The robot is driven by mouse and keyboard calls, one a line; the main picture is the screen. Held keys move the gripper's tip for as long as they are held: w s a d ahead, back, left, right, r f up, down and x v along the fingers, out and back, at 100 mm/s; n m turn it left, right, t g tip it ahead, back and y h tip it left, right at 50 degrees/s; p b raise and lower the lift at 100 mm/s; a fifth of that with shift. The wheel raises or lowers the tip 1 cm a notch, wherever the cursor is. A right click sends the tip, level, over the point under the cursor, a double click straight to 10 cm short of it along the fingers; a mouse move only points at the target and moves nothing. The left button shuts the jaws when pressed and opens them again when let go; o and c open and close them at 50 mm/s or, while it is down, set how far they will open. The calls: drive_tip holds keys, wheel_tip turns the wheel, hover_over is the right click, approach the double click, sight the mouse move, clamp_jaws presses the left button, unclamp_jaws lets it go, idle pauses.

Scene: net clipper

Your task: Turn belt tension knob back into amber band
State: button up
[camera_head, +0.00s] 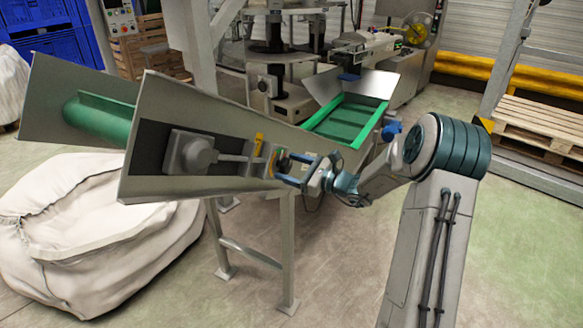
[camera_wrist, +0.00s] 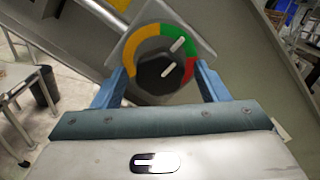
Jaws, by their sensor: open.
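The belt tension knob (camera_wrist: 152,82) is black with a white pointer line, on a grey square plate (camera_wrist: 185,22). In the wrist view, an amber band (camera_wrist: 130,52) covers the dial's left and upper left, a green band (camera_wrist: 178,34) the upper right, and a short red band (camera_wrist: 190,69) the right. The pointer line slants up and right, toward the green side. Another white mark (camera_wrist: 178,44) sits by the green band. My gripper (camera_wrist: 160,71) is open, its blue fingers on either side of the knob. I cannot tell whether they touch it. In the head view my gripper (camera_head: 283,167) is at the dial.
The dial is on the side of a sloping metal conveyor (camera_head: 215,115) with a green belt (camera_head: 100,118). A yellow pointer piece (camera_head: 259,141) is left of the dial. A large white sack (camera_head: 75,235) stands below left. A green tray (camera_head: 345,118) lies behind the gripper. Floor at the front is clear.

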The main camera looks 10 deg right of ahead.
drive_tip(key=c, duration=1)
drive_tip(key=shift+f+b, duration=0.15)
drive_tip(key=shift+b, duration=0.4)
